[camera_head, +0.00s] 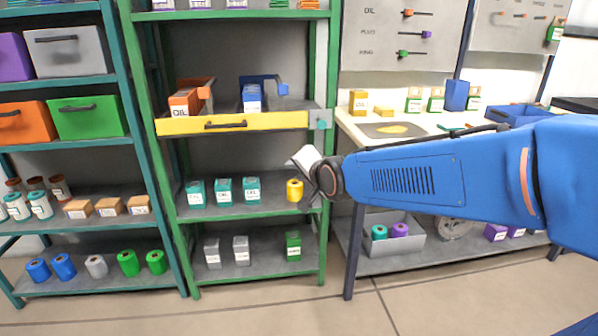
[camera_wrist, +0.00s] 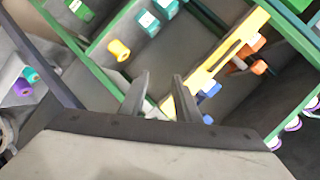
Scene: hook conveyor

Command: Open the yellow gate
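The yellow gate (camera_head: 232,123) is a bar across the front of a middle shelf in the green rack. It has a dark handle (camera_head: 226,125), and a grey-teal fitting (camera_head: 320,119) sits at its right end. The gate spans the shelf front and looks shut. In the wrist view the gate (camera_wrist: 222,58) runs diagonally, beyond and right of my fingers. My gripper (camera_wrist: 160,78) is open and empty, with a gap between its two dark fingers. In the head view my gripper (camera_head: 308,163) is below the gate's right end, apart from it; its fingers are hard to make out.
An orange OIL carton (camera_head: 184,103) and a blue carton (camera_head: 252,98) stand behind the gate, near orange and blue hooks. A yellow spool (camera_head: 294,190) and teal cartons (camera_head: 223,191) stand on the shelf below. A workbench (camera_head: 352,128) is at the right.

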